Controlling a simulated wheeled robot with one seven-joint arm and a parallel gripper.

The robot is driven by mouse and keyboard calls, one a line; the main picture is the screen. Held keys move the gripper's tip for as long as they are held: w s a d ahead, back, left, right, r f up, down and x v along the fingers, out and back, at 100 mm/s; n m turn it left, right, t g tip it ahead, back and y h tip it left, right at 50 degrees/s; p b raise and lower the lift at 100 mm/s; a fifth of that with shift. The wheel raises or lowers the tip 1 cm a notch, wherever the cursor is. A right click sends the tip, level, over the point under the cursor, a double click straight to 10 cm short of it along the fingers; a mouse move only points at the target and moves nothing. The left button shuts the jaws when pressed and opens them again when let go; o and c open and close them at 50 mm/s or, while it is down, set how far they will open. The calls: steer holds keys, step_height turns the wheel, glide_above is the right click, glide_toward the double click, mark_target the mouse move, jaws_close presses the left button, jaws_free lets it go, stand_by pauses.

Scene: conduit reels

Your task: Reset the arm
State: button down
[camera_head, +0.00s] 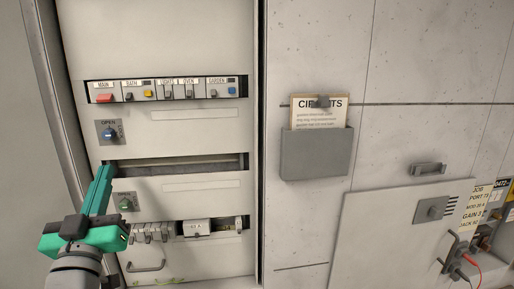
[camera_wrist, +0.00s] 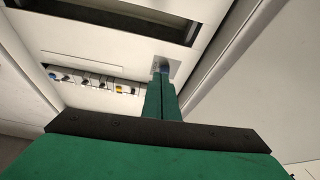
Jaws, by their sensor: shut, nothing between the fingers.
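My gripper (camera_head: 105,172) is green and sits at the lower left of the head view, in front of the electrical cabinet (camera_head: 190,130). Its fingers are together with nothing between them and point up. In the wrist view the shut fingers (camera_wrist: 161,80) reach toward a square plate with a blue knob (camera_wrist: 163,66). The tips overlap the knob in that view; I cannot tell whether they touch it. In the head view the blue knob (camera_head: 109,133) sits under an OPEN label, above the fingertips.
A breaker row (camera_head: 165,90) with labels and a red switch is above. An empty slot (camera_head: 180,165) and a lower row of devices (camera_head: 190,229) are below it. A grey holder (camera_head: 316,153) with a CIRCUITS card is on the wall. A panel (camera_head: 390,240) stands at lower right.

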steer(key=s+d+f+n+g, duration=0.15)
steer(key=d+f, duration=0.45)
steer(key=f, duration=0.7)
steer(key=s+d+f+g, duration=0.15)
steer(key=d+f, duration=0.35)
steer(key=f, duration=0.7)
steer(key=s+d+f+n+g, duration=0.15)
steer(key=d+f, duration=0.45)
steer(key=f, duration=0.7)
steer(key=s+d+f+m+h, duration=0.1)
steer(key=s+d+f+m, duration=0.1)
steer(key=s+d+f, duration=0.4)
steer(key=s+d+f+m+h, duration=0.1)
steer(key=s+d+f+h, duration=0.15)
steer(key=s+f, duration=0.45)
steer(key=s+d+m+g+h, duration=0.1)
steer(key=s+d+m, duration=0.1)
steer(key=s, duration=0.7)
steer(key=s+d+m+g, duration=0.1)
steer(key=s+d, duration=0.3)
steer(key=s, duration=0.5)
steer(key=shift+m+h, duration=0.35)
steer(key=shift+m, duration=0.05)
steer(key=shift+d+g, duration=0.1)
steer(key=shift+g, duration=0.15)
